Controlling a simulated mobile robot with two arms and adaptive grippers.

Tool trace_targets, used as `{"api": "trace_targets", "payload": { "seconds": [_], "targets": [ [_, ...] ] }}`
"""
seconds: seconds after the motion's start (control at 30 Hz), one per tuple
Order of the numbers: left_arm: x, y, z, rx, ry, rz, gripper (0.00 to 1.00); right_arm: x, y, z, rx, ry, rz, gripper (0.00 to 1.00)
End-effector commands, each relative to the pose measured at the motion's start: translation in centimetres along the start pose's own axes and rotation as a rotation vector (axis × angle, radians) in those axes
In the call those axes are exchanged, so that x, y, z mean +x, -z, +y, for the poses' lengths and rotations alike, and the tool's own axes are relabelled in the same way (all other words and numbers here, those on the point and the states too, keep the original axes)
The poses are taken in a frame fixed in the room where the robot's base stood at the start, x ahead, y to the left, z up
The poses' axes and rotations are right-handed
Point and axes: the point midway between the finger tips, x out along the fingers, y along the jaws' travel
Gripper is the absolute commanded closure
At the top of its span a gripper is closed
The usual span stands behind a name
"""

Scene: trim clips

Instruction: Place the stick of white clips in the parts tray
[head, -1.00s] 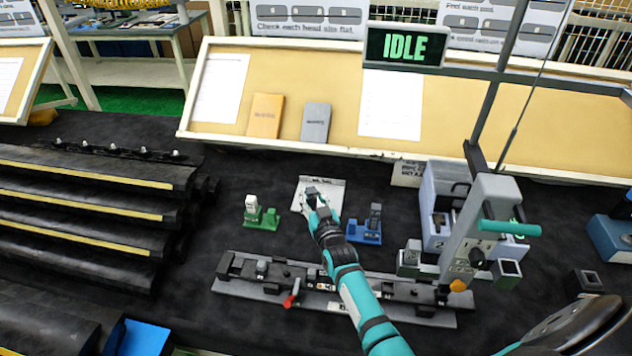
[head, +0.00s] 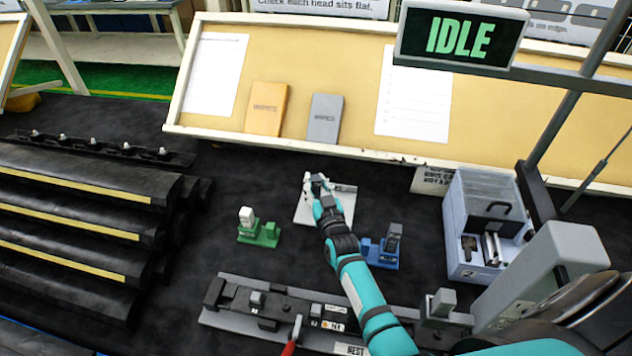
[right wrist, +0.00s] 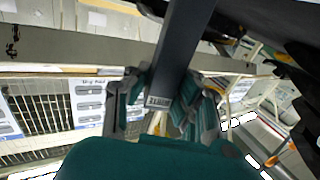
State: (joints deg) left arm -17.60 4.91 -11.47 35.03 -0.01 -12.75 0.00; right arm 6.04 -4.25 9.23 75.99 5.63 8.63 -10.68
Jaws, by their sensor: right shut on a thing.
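My right gripper (head: 319,186) is over the white flat card (head: 345,196) in the middle of the bench. It is shut on a dark bar-like stick (right wrist: 182,50), which runs upward between the fingers in the right wrist view and bears a small label. In the head view the held thing is mostly hidden, with small pale bits at the fingertips; the clips cannot be made out. The pale blue-grey tray (head: 459,250) with compartments and dark parts inside stands to the right, apart from the gripper. My left gripper is not in view.
A green holder (head: 266,237) with a white piece stands left of the gripper. A blue holder (head: 384,260) with a dark grey piece stands right of my arm. A long fixture (head: 240,319) with a red lever lies in front. A sloped board (head: 350,110) bounds the back.

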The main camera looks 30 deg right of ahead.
Motion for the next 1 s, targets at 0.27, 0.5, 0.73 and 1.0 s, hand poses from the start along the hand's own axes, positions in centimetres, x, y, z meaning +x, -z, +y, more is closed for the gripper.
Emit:
{"api": "trace_targets", "payload": {
  "seconds": [0.27,0.5,0.73,1.0],
  "targets": [
    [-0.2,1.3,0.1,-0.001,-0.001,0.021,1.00,0.1,0.3,0.0,-0.001,0.000,0.002,0.60],
    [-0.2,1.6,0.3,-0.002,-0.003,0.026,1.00,0.1,0.3,0.0,-0.001,0.000,0.002,0.56],
    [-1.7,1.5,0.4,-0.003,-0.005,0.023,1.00,-1.8,0.6,0.0,-0.001,0.000,-0.001,0.56],
    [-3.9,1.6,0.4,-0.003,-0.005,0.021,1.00,-6.2,0.5,0.0,-0.002,0.000,-0.001,0.56]
  ]
}}
